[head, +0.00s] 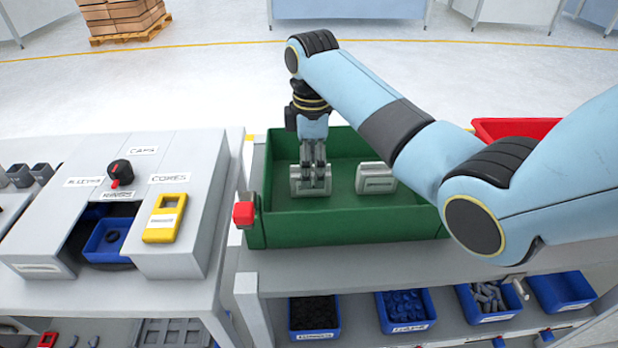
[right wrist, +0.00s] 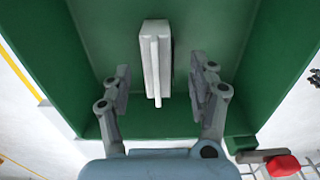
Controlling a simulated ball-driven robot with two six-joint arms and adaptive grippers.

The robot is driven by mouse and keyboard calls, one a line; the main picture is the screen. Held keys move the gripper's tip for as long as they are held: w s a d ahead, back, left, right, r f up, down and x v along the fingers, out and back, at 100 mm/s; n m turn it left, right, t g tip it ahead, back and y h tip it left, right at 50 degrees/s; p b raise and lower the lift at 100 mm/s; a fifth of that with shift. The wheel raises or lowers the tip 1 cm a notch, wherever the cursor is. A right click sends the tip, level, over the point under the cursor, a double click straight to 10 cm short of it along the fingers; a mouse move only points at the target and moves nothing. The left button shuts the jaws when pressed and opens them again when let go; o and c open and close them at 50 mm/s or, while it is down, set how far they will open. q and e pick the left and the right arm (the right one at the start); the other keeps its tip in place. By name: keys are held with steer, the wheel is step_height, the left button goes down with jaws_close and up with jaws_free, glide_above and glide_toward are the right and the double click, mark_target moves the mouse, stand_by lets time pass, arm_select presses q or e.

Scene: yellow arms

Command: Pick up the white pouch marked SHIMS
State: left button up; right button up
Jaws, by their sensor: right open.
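Two pale grey-white packs stand in the green bin (head: 345,226); I cannot read a SHIMS mark on either. The left pack (head: 296,181) is partly hidden behind my right gripper (head: 313,182). The right pack (head: 376,180) stands apart from it, near the bin's middle. In the right wrist view, one pale pack (right wrist: 154,50) shows as an upright slab with a thin ridge. My right gripper (right wrist: 159,82) is open there, one finger on each side of the pack's near end, with gaps showing. My left gripper is not in view.
The green bin's walls rise around the packs. A red bin (head: 515,128) stands behind my right arm. At the left, a grey bench holds a yellow device (head: 165,218) and a small blue tray (head: 106,240). Several blue bins sit on the shelf below.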

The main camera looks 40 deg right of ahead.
mark_target(297, 191)
steer(key=shift+w+f, duration=0.1)
steer(key=shift+f, duration=0.3)
step_height(297, 191, down, 4)
steer(key=shift+w+r+p, duration=0.1)
steer(key=shift+p, duration=0.3)
steer(key=shift+f, duration=0.45)
steer(key=c, duration=0.5)
jaws_close()
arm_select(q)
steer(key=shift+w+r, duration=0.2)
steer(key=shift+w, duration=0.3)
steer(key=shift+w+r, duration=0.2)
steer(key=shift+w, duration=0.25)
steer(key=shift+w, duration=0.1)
arm_select(e)
steer(key=shift+r, duration=0.15)
